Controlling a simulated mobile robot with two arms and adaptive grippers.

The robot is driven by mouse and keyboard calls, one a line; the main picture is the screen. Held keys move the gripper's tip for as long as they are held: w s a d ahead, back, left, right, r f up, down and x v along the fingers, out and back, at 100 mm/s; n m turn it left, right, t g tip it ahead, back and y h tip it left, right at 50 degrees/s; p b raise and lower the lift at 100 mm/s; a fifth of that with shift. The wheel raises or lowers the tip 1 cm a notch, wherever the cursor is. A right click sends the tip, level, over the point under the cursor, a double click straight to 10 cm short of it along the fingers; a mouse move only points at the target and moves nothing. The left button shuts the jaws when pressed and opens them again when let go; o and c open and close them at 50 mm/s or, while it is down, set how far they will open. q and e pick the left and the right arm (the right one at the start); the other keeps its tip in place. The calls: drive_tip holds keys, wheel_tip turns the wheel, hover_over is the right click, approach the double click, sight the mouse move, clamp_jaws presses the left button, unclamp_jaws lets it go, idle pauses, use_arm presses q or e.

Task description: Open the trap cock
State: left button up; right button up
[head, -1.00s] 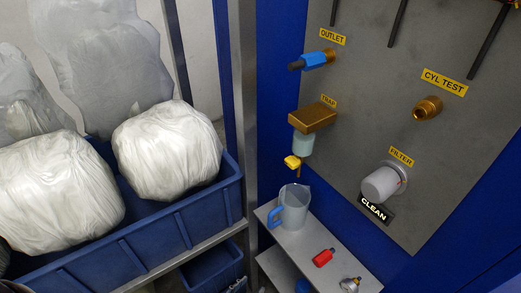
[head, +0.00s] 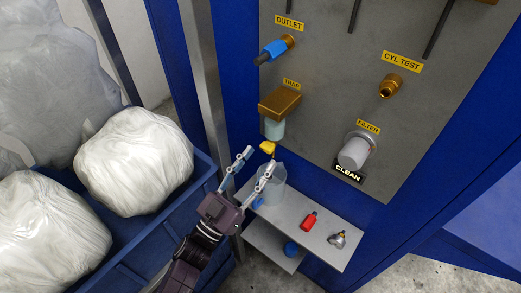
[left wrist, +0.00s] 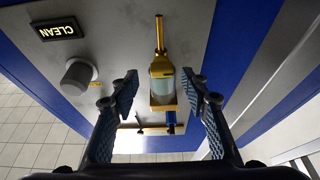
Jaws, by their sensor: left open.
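The trap hangs on the grey panel, with a brass block (head: 279,103) on top and a clear bowl (head: 274,129) below. The yellow trap cock (head: 268,147) sits under the bowl. My left gripper (head: 258,160) is open and empty, its fingers pointing up toward the cock from below left. In the left wrist view the open fingers (left wrist: 160,80) frame the trap, with the cock (left wrist: 161,71) and its brass stem (left wrist: 160,34) between and beyond them. I cannot tell whether a finger touches the cock. My right gripper is not in view.
A clear jug (head: 271,186) stands on the grey shelf (head: 285,225) below the trap, partly behind my left gripper. A red item (head: 309,220) and a metal fitting (head: 338,239) lie on the shelf. A blue bin with white bags (head: 134,160) is at left.

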sight(267, 147)
use_arm(q)
drive_tip(key=shift+x, duration=1.2)
drive_tip(key=shift+a, duration=0.1)
clamp_jaws()
